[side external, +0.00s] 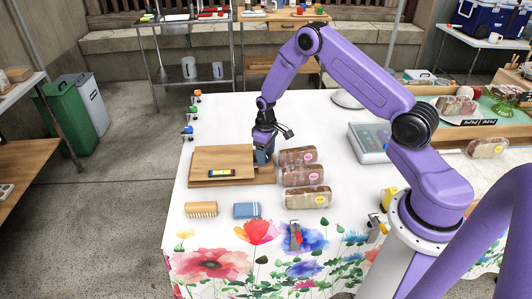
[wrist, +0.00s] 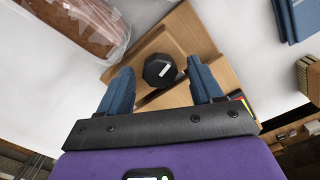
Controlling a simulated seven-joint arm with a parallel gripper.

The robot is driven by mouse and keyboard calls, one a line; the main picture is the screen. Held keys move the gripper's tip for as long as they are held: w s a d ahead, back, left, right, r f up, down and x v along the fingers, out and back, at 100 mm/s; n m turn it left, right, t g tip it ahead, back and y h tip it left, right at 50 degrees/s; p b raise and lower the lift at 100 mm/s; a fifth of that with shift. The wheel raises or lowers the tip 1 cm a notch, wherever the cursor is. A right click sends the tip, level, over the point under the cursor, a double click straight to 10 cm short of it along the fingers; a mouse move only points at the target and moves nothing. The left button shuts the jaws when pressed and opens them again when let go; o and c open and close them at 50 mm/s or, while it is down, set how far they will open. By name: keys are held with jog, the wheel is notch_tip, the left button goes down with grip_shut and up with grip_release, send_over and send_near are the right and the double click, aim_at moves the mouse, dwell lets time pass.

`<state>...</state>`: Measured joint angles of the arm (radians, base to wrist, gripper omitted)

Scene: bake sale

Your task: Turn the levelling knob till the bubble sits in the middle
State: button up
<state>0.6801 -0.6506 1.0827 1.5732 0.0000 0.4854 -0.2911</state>
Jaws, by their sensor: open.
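A wooden board (side external: 236,158) lies on the white table, with a small spirit level (side external: 221,173) in a yellow and dark case on it. The bubble is too small to make out. In the wrist view a black faceted knob (wrist: 159,64) with a white mark sits on the wood. My gripper (side external: 263,158) is at the board's right end, pointing down. In the wrist view my gripper (wrist: 158,82) is open, its blue fingers on either side of the knob with gaps visible. The knob is hidden by the gripper in the side view.
Wrapped loaves (side external: 305,198) stand close to the right of my gripper. A brush (side external: 201,209) and a blue folded cloth (side external: 247,210) lie in front of the board. Table behind the board is mostly clear.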

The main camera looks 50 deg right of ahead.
jog(key=c, duration=1.1)
jog(key=shift+o, duration=0.2)
jog(key=shift+m, duration=1.4)
jog(key=o, duration=1.1)
jog(key=shift+c, duration=0.2)
jog(key=shift+r, duration=0.15)
notch_tip(320, 180, up, 17)
